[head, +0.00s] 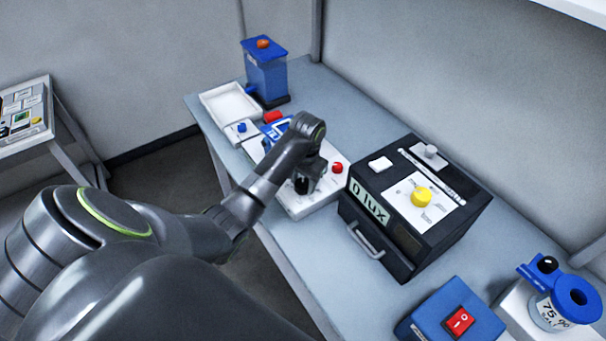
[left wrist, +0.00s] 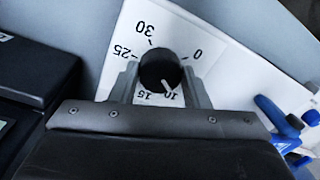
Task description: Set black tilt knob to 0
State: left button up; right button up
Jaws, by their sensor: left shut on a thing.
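The black tilt knob (left wrist: 159,66) sits on a white panel with printed numbers around it. Its white pointer line is toward the 10 mark, at the lower right of the knob in the left wrist view. The 0 mark (left wrist: 198,54) is to the knob's right. My left gripper (left wrist: 161,76) is shut on the knob, one finger on each side. In the head view my left gripper (head: 310,176) is over the white panel unit (head: 306,206), and the black knob (head: 302,186) shows partly under it. My right gripper is not in view.
A black lux box (head: 415,248) with a yellow knob and front handle stands right of the panel. A red button (head: 337,168) is close beside my gripper. A white tray (head: 230,104) and blue dispenser (head: 265,75) stand behind. A blue switch box (head: 450,312) is at front right.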

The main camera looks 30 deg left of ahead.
pick_arm(q)
jog(key=n+p, duration=0.1)
jog(key=p, duration=0.1)
jog(key=n+p, duration=0.2)
jog(key=shift+r+n+p, duration=0.3)
jog(key=shift+p, duration=0.1)
jog(key=n+p, duration=0.1)
jog(key=n, duration=0.1)
jog(key=shift+f+n+p, duration=0.15)
jog(key=shift+n+p, duration=0.15)
jog(key=shift+p, duration=0.1)
jog(key=n, duration=0.3)
jog(key=shift+w+f+n+g, duration=0.1)
jog(key=shift+f+n+g, duration=0.05)
jog(key=shift+n+g, duration=0.15)
jog(key=n, duration=0.5)
jog(key=shift+n+h, duration=0.3)
jog(key=shift+n, duration=0.4)
jog(key=o, duration=1)
jog(key=shift+w, duration=0.1)
